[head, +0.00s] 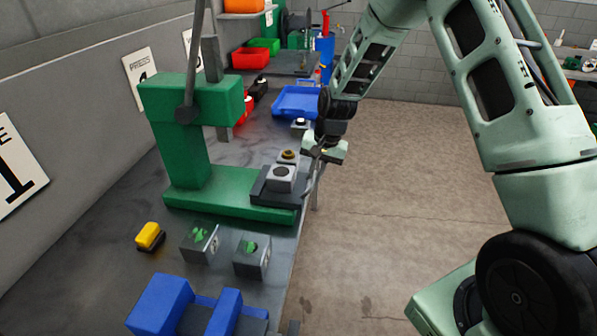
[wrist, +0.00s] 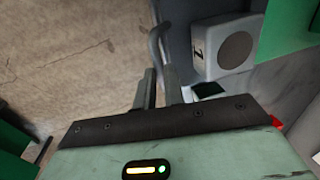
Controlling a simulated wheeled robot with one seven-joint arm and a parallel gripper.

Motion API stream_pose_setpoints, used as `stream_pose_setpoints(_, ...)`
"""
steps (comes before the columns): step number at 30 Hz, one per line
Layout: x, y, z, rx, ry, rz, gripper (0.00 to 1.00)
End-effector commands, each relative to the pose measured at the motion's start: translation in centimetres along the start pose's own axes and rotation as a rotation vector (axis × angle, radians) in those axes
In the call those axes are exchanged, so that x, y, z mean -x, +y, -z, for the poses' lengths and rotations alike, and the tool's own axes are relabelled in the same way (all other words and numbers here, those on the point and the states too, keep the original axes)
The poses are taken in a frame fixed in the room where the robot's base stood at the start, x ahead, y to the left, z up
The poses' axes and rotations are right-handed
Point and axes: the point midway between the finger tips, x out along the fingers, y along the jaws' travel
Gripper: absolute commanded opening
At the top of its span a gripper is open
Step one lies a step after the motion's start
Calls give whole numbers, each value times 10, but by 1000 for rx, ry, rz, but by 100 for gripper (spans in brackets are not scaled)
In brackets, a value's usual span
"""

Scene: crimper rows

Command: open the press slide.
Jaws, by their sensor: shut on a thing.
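The green press (head: 187,150) stands on the bench at the left, its lever upright. Its dark slide plate (head: 262,200) sits at the right end of the green base, near the bench's edge. A grey block (head: 281,179) with a dark round top rests on the slide. The wrist view shows the block (wrist: 222,50) marked 1. My gripper (head: 319,160) is at the slide's right end, just past the bench edge. In the wrist view its fingers (wrist: 160,82) are shut on the slide's bent grey handle (wrist: 157,42). The handle's lower part is hidden between them.
Two grey blocks with green tops (head: 200,243) (head: 252,254), a yellow-and-black item (head: 150,237) and a blue fixture (head: 160,305) stand on the near bench. A blue tray (head: 297,101) and red bin (head: 250,57) are farther back. The floor (head: 410,200) right of the bench is clear.

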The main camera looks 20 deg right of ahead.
Motion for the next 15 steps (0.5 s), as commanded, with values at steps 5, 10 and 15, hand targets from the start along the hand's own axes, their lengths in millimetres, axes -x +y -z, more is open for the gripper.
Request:
stream_pose_setpoints(5, 3, 14, 0, -1, 1, -1, 0)
stream_pose_setpoints(10, 4, 17, 0, 1, 1, 0, 0)
stream_pose_setpoints(15, 4, 16, 0, 0, 1, 0, 0)
